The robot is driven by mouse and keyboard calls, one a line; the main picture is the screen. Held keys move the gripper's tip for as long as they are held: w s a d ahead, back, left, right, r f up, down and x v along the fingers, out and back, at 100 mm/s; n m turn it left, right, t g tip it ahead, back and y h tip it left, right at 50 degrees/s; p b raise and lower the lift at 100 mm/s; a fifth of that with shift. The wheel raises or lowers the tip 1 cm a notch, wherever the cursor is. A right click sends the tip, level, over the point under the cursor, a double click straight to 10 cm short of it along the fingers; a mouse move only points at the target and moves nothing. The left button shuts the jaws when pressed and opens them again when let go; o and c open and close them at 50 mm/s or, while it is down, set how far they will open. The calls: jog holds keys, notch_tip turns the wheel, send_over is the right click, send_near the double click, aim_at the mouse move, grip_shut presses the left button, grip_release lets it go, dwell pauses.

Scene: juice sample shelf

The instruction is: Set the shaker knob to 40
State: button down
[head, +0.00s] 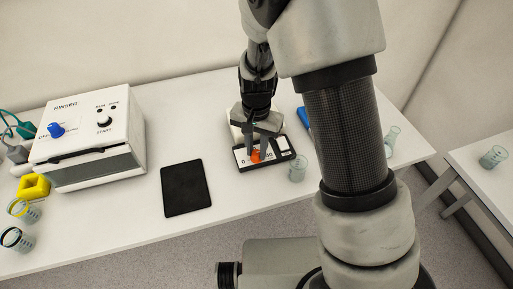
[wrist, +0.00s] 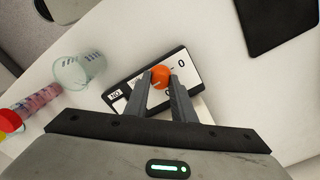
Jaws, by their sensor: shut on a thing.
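The shaker (head: 279,155) is a small device with a black and white front panel, standing near the front of the white table. Its orange knob (head: 256,156) is on that panel. In the wrist view the knob (wrist: 160,78) sits between the fingertips of my gripper (wrist: 160,84), which is shut on it. My gripper (head: 258,148) reaches down to the panel from above in the head view. The fingers and arm cover part of the panel. A "0" shows at the panel's right in the wrist view, but the knob's setting cannot be read.
A glass beaker (head: 297,168) stands close at the shaker's right. A black mat (head: 184,187) lies to its left. A white box with a blue knob (head: 91,138) stands further left, near a yellow block (head: 33,187). A flask (head: 392,137) is at the right.

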aim_at(256, 152)
jog(key=c, duration=1.5)
grip_release()
notch_tip(256, 152, up, 18)
jog(key=shift+f+p, duration=0.25)
jog(key=shift+p, duration=0.05)
jog(key=s+d+r+n+t, duration=0.1)
jog(key=s+d+r+t, duration=0.1)
jog(key=s+d+r, duration=0.1)
jog(key=s+d+r+n+t, duration=0.1)
jog(key=s+d+r, duration=0.3)
jog(key=s, duration=0.4)
jog(key=s+d+r+n+t, duration=0.2)
jog(key=s+d+r, duration=0.2)
jog(key=s+d, duration=0.1)
jog(key=shift+s+d+n+t, duration=0.3)
jog(key=shift+s, duration=0.3)
